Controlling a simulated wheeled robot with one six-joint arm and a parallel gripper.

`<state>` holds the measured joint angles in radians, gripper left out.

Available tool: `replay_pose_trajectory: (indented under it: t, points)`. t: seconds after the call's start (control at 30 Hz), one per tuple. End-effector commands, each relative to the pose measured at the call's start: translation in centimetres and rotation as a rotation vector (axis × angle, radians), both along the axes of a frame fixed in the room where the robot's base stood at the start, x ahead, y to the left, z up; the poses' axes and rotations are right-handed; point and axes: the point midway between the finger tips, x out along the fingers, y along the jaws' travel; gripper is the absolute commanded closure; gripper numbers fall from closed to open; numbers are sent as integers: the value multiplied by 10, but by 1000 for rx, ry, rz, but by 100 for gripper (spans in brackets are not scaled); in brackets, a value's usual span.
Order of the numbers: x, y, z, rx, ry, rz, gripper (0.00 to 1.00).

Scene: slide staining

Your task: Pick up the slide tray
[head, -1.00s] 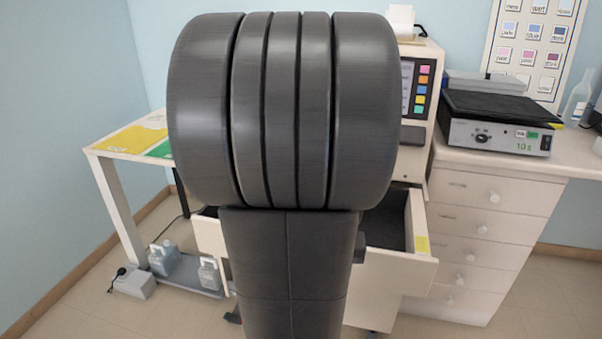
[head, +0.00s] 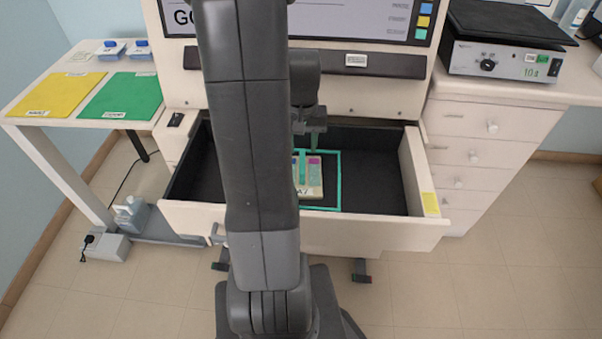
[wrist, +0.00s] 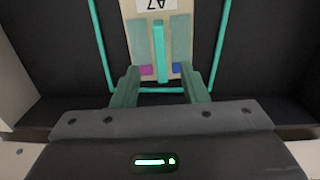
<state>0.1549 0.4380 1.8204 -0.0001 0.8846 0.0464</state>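The slide tray (head: 312,193) is a small cream tray lying in the open drawer. It bears an A7 label, a raised teal bar along its middle, and slides with purple and blue ends. It also shows in the wrist view (wrist: 175,70), ahead of my gripper (wrist: 160,88). My gripper's two green fingers are wide apart, with nothing held between them. In the head view my gripper (head: 313,138) is over the drawer, at the tray's far end. My arm hides the tray's left part there. The height gap between fingers and tray is hard to tell.
A teal outline (head: 340,180) on the dark drawer floor surrounds the tray. The drawer (head: 385,195) has raised cream walls, with bare floor to the right. The cream machine (head: 385,95) stands behind it. Yellow (head: 55,95) and green (head: 122,96) mats lie on the left table.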

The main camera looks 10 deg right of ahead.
Motion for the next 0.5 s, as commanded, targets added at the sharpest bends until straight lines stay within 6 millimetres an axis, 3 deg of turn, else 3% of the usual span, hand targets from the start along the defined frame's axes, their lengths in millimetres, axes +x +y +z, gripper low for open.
replay_pose_trajectory:
  t: [0.1, 0.33, 0.5]
  points:
    - [0, 0, -21, 0, 2, 0, 60]
    - [0, 0, -37, 0, 1, 1, 60]
    - [-1, 0, -63, 1, 3, 1, 60]
